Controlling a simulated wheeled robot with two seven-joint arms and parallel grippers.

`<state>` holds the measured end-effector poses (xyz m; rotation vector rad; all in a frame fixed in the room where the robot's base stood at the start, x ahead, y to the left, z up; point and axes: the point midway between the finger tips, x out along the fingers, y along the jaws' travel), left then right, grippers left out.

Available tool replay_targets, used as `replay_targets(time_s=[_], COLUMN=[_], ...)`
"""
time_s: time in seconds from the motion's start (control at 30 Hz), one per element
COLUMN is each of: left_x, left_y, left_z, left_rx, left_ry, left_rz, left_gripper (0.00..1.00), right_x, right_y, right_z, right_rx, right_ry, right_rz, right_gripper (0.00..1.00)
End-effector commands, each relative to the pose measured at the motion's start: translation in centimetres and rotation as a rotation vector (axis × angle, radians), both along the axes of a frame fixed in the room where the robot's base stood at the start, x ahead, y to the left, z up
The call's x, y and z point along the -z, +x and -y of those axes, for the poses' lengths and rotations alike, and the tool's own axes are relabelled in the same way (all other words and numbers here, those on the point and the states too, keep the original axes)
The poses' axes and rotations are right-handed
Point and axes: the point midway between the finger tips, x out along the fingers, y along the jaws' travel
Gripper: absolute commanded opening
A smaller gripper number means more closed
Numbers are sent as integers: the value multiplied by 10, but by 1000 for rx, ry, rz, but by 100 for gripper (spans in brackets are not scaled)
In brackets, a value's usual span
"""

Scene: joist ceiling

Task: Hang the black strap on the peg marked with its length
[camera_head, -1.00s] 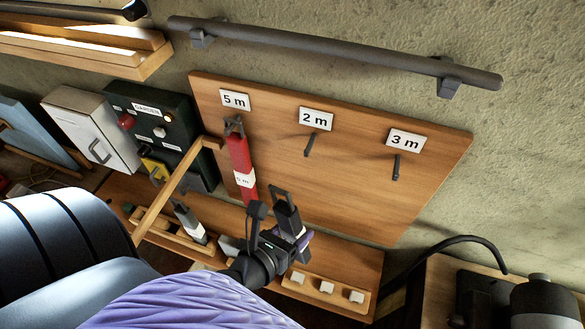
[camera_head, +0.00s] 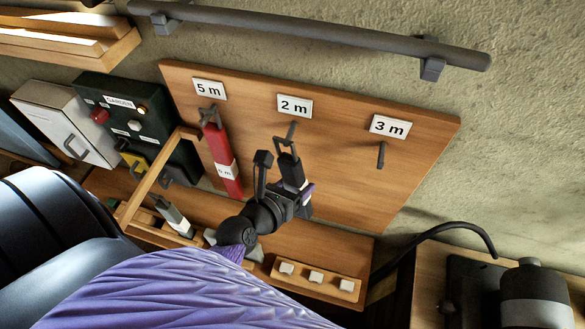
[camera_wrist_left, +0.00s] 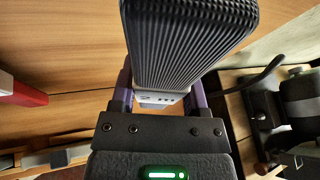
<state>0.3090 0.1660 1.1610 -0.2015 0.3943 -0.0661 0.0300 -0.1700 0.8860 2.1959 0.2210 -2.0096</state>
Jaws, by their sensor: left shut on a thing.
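My left gripper (camera_head: 303,194) is shut on the black strap (camera_head: 291,170), which hangs upright in front of the board. In the left wrist view the strap's ribbed webbing (camera_wrist_left: 188,40) rises between the purple-padded fingers, and its white label (camera_wrist_left: 160,99) reads "2 m". The strap's open metal buckle (camera_head: 284,146) is at the tip of the 2 m peg (camera_head: 291,131), below the "2 m" sign (camera_head: 295,106). I cannot tell whether the buckle is around the peg. The 3 m peg (camera_head: 381,156) is empty. My right gripper is not in view.
A red strap (camera_head: 221,160) hangs on the peg under the "5 m" sign (camera_head: 209,89), left of my gripper. A grey strap (camera_head: 174,216) stands in a wooden holder. A wooden frame bar (camera_head: 155,180) juts out at left. A block with white buttons (camera_head: 316,279) lies below.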

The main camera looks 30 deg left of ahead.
Motion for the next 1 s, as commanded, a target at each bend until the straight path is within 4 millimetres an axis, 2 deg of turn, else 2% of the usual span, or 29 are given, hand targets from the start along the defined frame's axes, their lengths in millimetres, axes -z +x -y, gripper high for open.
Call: replay_targets(time_s=[0.43, 1.0], left_x=[7, 11], left_y=[33, 37], left_z=[-8, -9], left_rx=[-1, 0], left_ry=[0, 0], left_rz=[1, 1], left_gripper=[0, 0], right_x=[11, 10], right_y=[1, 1], right_z=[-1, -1], right_rx=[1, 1], right_ry=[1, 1], right_rz=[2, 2], right_gripper=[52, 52])
